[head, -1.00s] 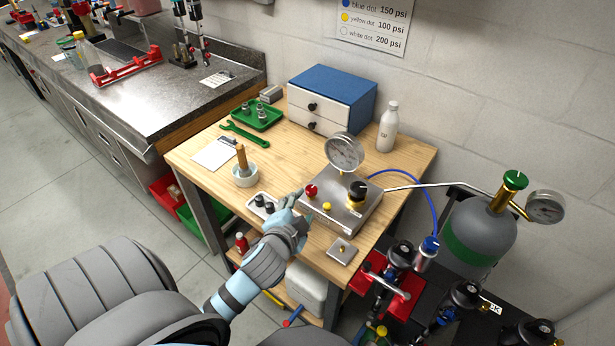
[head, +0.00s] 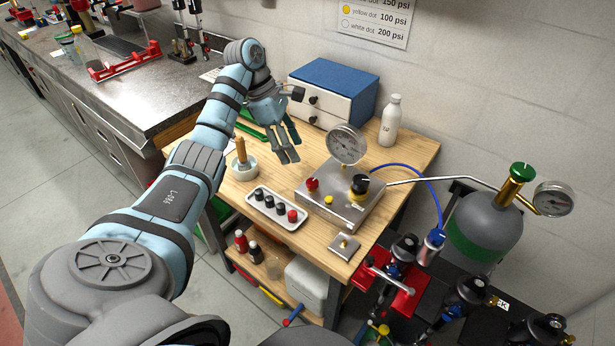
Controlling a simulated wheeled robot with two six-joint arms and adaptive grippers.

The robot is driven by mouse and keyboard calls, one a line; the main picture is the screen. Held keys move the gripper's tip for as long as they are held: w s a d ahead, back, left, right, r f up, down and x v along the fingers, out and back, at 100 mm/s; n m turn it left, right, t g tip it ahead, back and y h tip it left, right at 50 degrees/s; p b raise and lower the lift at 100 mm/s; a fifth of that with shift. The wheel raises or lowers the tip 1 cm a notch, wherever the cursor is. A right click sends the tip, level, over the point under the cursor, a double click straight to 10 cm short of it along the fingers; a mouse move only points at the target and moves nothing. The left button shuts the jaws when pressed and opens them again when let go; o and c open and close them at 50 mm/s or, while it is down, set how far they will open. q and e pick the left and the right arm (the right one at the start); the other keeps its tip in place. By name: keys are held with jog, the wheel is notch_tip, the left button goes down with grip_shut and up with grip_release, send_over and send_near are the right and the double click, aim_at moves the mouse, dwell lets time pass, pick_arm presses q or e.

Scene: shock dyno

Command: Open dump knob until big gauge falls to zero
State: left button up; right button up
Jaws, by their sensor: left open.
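A metal control box (head: 335,210) stands on the wooden bench. It carries a red knob (head: 312,185), a larger black knob (head: 360,184) on a brass base, and a small yellow button (head: 328,200). No label tells me which one is the dump knob. The big gauge (head: 346,145) stands at the back of the box; its needle is too fine to read. My left gripper (head: 288,158) is open and empty, fingers pointing down, above the bench to the left of the gauge. It is apart from the knobs. My right gripper is not in view.
A tray of small knobs (head: 254,211) and a mortar with pestle (head: 244,171) lie left of the box. A blue-topped drawer cabinet (head: 338,77) and white bottle (head: 390,120) stand behind. A gas cylinder (head: 487,235) with its own gauge (head: 554,199) is at right.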

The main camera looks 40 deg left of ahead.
pick_arm(q)
jog(key=b, duration=0.4)
send_over(311, 181)
jog(key=s+a, duration=0.1)
jog(key=a, duration=0.1)
notch_tip(311, 181, down, 7)
jog(key=shift+s+r, duration=0.1)
jog(key=shift+r, duration=0.05)
jog(key=x, duration=0.2)
jog(key=shift+w+d+f, duration=0.15)
jog(key=shift+w+f, duration=0.1)
jog(key=shift+f, duration=0.1)
jog(key=shift+d+f, duration=0.2)
jog(key=shift+f, duration=0.3)
jog(key=shift+d, duration=0.1)
jog(key=shift+c, duration=0.9)
jog(key=shift+w, duration=0.1)
grip_shut()
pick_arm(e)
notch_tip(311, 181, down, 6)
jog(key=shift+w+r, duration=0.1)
